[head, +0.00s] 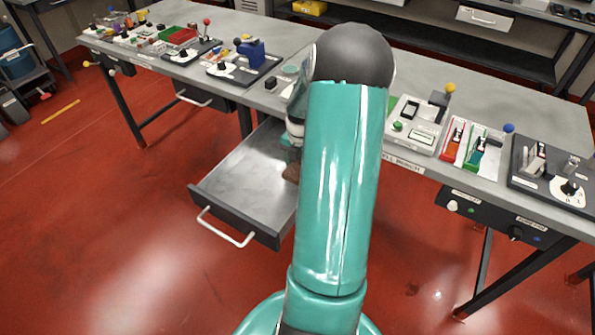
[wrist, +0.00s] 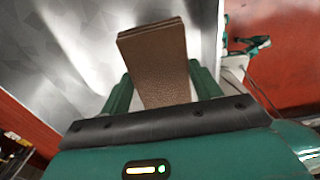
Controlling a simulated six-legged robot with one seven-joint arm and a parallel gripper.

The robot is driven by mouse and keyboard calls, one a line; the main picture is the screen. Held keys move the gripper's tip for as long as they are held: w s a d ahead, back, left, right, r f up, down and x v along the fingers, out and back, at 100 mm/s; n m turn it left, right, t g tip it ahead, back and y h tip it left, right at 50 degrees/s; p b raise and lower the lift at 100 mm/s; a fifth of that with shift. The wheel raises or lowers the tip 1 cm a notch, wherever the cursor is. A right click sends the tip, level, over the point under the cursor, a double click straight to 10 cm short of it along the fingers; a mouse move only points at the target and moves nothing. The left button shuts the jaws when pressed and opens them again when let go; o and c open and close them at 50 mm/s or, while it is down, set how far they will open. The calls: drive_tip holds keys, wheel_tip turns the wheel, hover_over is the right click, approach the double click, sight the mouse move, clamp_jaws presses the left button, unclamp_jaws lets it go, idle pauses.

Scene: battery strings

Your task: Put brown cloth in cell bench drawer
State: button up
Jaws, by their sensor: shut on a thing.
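The brown cloth (wrist: 160,70) is between the two green fingers of my gripper (wrist: 160,85) in the wrist view. It looks folded and flat, and my gripper is shut on it. In the head view a bit of the brown cloth (head: 292,173) shows beside my arm, over the right part of the open drawer. The cell bench drawer (head: 238,228) is pulled out below the bench and its visible floor is bare grey metal. The drawer's metal floor (wrist: 80,40) also lies behind the cloth in the wrist view. I cannot tell whether the cloth touches it. My arm hides the drawer's right side.
The bench top (head: 300,50) above carries several devices, including a blue one (head: 251,52) and a grey panel with a green button (head: 415,125). The drawer's handle (head: 226,228) sticks out in front. The red floor left of the drawer is clear.

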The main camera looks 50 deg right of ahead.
sight(298, 165)
drive_tip(key=shift+w+f, duration=0.2)
drive_tip(key=shift+f, duration=0.1)
drive_tip(key=shift+w+f, duration=0.15)
drive_tip(key=shift+f, duration=0.75)
drive_tip(key=shift+w+f, duration=0.1)
drive_tip(key=shift+f, duration=0.8)
drive_tip(key=o, duration=1.1)
drive_tip(key=shift+f, duration=0.15)
drive_tip(key=shift+c, duration=0.2)
wheel_tip(298, 165, up, 12)
drive_tip(key=shift+d+f, duration=0.1)
drive_tip(key=shift+f, duration=0.15)
drive_tip(key=shift+r, duration=0.5)
